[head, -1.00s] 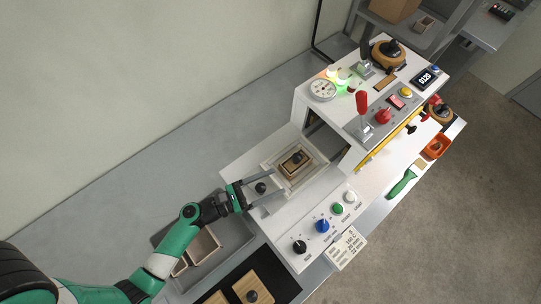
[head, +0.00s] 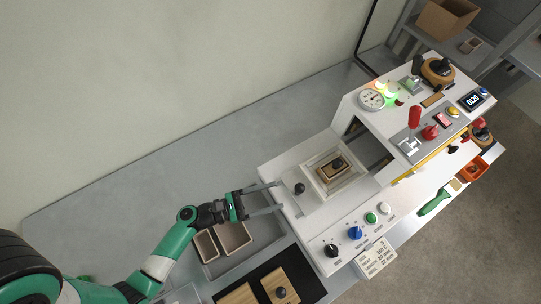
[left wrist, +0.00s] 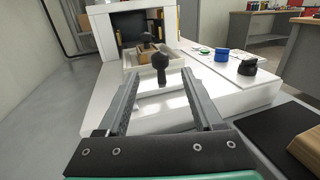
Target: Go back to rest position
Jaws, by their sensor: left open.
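My left gripper (head: 264,201) is open and empty beside the front left part of the white box former (head: 283,176). Its two fingers also show in the left wrist view (left wrist: 157,108), spread apart with a black knob (left wrist: 160,64) standing beyond and between them. The knob also shows in the head view (head: 299,188), clear of the fingers. A wooden block with a dark knob (head: 336,165) sits in the pale tray (head: 319,182) of the machine. My right gripper is not in view.
Front controls include a black dial (head: 331,250), a blue dial (head: 355,233) and a green button (head: 371,218). A red-handled lever (head: 414,118) stands on the upper housing. Two beige bins (head: 232,236) and a wooden block on a black mat (head: 279,283) lie near my arm. The grey bench behind is clear.

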